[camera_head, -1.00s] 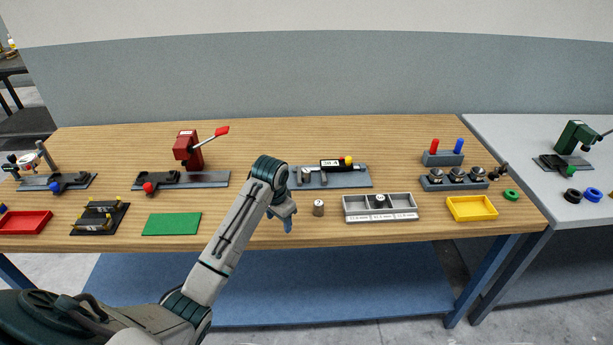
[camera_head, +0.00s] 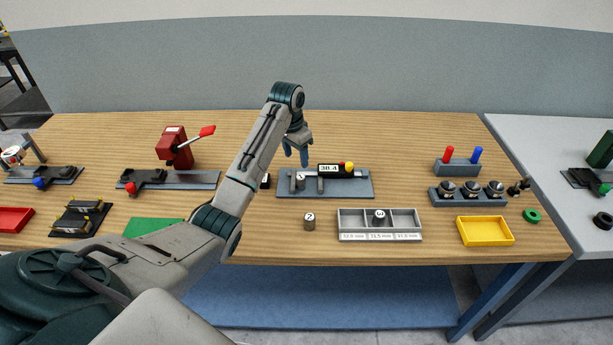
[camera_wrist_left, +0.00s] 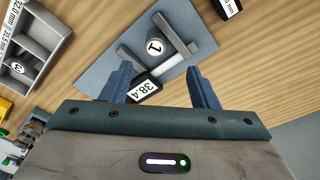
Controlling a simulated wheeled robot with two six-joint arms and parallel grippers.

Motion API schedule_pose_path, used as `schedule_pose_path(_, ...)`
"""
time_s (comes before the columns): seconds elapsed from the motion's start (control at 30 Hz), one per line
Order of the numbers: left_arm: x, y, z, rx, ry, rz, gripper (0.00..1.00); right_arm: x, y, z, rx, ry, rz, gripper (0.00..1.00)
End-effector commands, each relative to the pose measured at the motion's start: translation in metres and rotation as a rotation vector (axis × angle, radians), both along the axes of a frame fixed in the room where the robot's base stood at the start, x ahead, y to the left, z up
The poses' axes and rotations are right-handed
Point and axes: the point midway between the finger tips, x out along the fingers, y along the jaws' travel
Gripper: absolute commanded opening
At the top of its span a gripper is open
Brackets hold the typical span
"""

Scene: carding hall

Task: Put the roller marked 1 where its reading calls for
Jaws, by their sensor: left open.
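The roller marked 1 (camera_wrist_left: 155,47) stands on the grey measuring plate (camera_head: 350,191), between the gauge's jaws; it also shows in the head view (camera_head: 299,183). The gauge's display (camera_wrist_left: 146,88) appears to read 38.4. My left gripper (camera_head: 304,160) is open and empty above the plate, its fingers pointing down. In the wrist view its fingers (camera_wrist_left: 160,85) are spread, with the roller beyond the gap between them, apart from both. A grey three-compartment tray (camera_head: 355,231) has millimetre labels on its front; 32.0 mm and 31.5 mm are partly legible. My right gripper is not in view.
A roller marked 2 (camera_head: 310,222) stands left of the tray. Another roller (camera_head: 379,217) is in the tray's middle compartment. A yellow bin (camera_head: 486,240), a dark rack (camera_head: 468,198) and a green mat (camera_head: 153,226) are on the table. Bare wood lies behind the gauge.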

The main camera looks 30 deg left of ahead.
Motion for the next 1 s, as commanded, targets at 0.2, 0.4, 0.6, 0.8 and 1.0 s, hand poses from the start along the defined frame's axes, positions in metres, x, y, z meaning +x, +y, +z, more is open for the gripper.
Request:
schedule_pose_path(0.2,0.003,-0.002,-0.032,-0.001,0.003,0.000,0.54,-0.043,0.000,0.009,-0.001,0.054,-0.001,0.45)
schedule_pose_path(0.4,0.006,-0.004,-0.046,-0.001,0.002,0.000,0.54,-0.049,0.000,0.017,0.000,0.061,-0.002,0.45)
schedule_pose_path(0.6,0.011,-0.009,-0.075,-0.001,0.004,0.001,0.54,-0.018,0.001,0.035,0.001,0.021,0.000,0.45)
schedule_pose_path(0.8,0.012,-0.009,-0.092,0.000,0.001,-0.001,0.54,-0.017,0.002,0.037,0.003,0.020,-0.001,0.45)
schedule_pose_path(1.0,0.012,-0.009,-0.092,0.001,0.000,-0.001,0.52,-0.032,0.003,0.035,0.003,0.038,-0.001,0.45)
